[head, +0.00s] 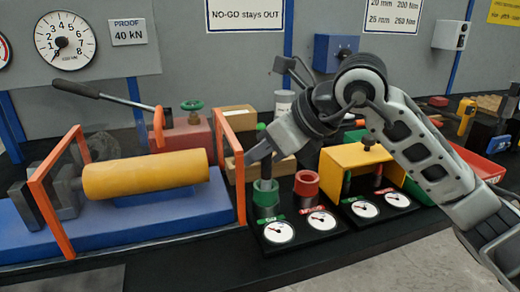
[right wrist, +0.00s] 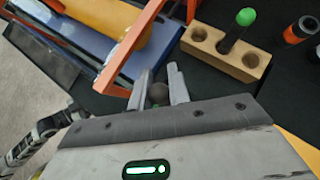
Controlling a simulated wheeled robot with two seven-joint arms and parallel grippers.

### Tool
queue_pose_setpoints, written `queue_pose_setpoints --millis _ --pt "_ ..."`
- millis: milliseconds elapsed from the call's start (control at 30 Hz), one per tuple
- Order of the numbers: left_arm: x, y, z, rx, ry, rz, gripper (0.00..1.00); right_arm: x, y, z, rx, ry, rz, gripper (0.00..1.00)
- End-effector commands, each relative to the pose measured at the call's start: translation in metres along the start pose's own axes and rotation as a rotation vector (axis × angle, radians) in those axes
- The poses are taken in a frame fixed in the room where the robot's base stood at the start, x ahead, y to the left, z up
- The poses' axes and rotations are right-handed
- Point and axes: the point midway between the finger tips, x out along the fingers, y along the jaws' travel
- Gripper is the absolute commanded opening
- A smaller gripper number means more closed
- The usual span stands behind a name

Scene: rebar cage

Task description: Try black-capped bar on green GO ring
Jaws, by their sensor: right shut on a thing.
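My right gripper (head: 262,152) is just above the green GO ring (head: 266,194), which stands on a dark base in the head view. It is shut on a dark bar (head: 266,170) that runs down to the ring's mouth. How deep the bar sits in the ring cannot be told. In the right wrist view, the black cap (right wrist: 158,92) shows as a round dark end between the fingers (right wrist: 160,88), with a little green below it. A red ring (head: 306,188) stands right of the green one. My left gripper is not in view.
A wooden block (right wrist: 228,52) with holes holds a green-capped bar (right wrist: 246,17). An orange frame (head: 240,190) with a yellow cylinder (head: 145,175) stands close on the left. Dials (head: 278,232) lie in front of the rings. A yellow housing (head: 355,160) is to the right.

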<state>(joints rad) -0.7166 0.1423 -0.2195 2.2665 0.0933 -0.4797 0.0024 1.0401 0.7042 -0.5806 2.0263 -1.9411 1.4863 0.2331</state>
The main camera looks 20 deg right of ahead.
Motion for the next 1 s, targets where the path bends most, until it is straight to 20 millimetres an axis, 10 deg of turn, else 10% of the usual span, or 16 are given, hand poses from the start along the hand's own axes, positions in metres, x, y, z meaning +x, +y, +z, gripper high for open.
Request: queue_pose_setpoints --millis 800,833,900,1000 --pt "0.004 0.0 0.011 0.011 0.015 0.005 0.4 0.017 0.0 -0.018 0.0 -0.003 -0.001 0.0" --pt "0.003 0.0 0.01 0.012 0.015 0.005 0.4 0.015 0.0 -0.017 0.0 -0.003 -0.001 0.26" --pt "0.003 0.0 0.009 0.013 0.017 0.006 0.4 0.015 0.0 -0.017 0.0 -0.003 -0.001 0.44" --pt "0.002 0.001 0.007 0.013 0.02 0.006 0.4 0.015 0.0 -0.017 0.0 -0.002 -0.001 0.44"
